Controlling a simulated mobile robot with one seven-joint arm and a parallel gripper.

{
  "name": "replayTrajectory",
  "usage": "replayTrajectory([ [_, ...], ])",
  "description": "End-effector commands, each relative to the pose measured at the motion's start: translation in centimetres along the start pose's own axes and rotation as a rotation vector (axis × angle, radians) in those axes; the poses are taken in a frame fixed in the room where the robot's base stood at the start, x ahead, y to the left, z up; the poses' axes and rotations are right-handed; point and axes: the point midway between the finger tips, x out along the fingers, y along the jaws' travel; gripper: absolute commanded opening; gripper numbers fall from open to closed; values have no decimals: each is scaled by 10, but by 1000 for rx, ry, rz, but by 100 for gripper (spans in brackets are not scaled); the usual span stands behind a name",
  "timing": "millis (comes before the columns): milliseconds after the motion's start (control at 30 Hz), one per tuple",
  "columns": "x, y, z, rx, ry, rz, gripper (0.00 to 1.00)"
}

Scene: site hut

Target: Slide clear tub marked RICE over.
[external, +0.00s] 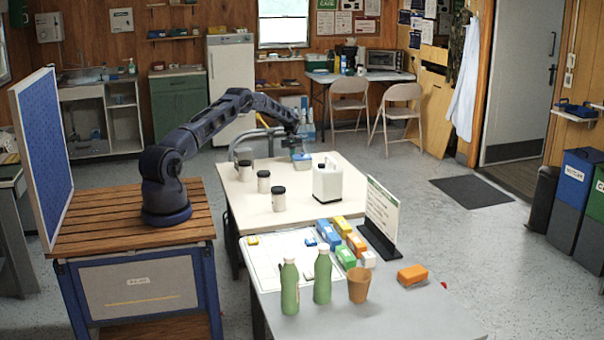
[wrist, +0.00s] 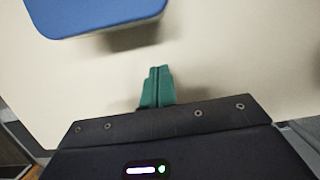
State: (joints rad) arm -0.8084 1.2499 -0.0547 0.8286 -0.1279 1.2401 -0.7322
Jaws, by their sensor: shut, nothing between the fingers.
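A tub with a blue lid (external: 302,157) stands near the far edge of the cream table (external: 240,205). Its body looks pale and see-through. No RICE marking can be read on it. In the wrist view its blue lid (wrist: 95,14) shows at the top left, cut off by the frame edge. My gripper (wrist: 158,69) has green fingers pressed together, with nothing between them. It points at the table beside the lid, with bare tabletop between. In the external view my gripper (external: 294,143) is just behind or above the tub, partly hidden; contact cannot be told there.
Several white canisters with dark lids (external: 263,182) stand along the table's left side. A white jug (external: 327,184) stands at its right. The nearer table holds green bottles (external: 289,288), a brown cup (external: 359,285), small boxes and an upright sign (external: 381,215).

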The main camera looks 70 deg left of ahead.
Motion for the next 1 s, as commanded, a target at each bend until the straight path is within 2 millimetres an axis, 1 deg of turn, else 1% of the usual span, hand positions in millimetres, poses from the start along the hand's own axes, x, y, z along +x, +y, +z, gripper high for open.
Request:
replayTrajectory([
  [100,5,0,14,1,-1,-1,0],
  [300,10,-1,31,0,0,-2,0],
  [500,11,-1,38,-1,1,-1,0],
  [833,11,0,39,0,0,-1,0],
  [933,13,0,47,1,-1,-2,0],
  [1000,15,1,57,2,-1,-2,0],
])
